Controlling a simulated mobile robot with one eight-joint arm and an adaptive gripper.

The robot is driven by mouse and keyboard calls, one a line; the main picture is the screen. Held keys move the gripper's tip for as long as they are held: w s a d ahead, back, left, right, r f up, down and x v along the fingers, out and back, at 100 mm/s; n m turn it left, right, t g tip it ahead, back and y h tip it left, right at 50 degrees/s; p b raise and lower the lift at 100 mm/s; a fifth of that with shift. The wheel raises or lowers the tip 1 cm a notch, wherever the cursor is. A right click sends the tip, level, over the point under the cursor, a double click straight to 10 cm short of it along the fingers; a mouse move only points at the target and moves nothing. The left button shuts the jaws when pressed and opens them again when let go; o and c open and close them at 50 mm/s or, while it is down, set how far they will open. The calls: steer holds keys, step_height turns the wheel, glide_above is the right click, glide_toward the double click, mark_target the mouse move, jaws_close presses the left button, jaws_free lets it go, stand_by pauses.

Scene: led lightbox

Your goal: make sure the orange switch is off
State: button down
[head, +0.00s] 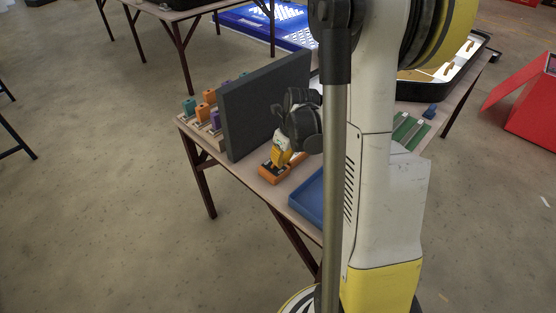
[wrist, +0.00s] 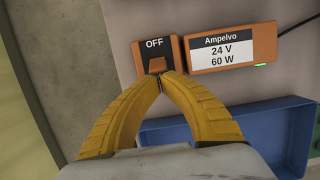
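The orange switch (wrist: 153,48) lies on the table, with a white label reading OFF above its orange rocker (wrist: 157,63). In the head view only a low orange shape (head: 268,175) shows under my gripper (head: 284,157), and its parts are hard to tell apart. In the wrist view my gripper (wrist: 160,78) has its two yellow fingers curved together, tips meeting at the lower edge of the rocker. I see nothing between the tips. Whether they touch the rocker I cannot tell. The fingers hide the switch's lower end.
An orange power box (wrist: 240,46) labelled Ampelvo 24 V 60 W, with a green light, sits right of the switch. A blue tray (wrist: 275,120) is close below. A dark upright panel (head: 262,105) stands behind my gripper, with several coloured blocks (head: 206,98) beyond it.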

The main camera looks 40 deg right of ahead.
steer(key=shift+w+a, duration=0.2)
steer(key=shift+w, duration=1.55)
steer(key=shift+s, duration=0.65)
steer(key=shift+r+p, duration=2.3)
steer(key=shift+r, duration=1.2)
steer(key=shift+w, duration=0.1)
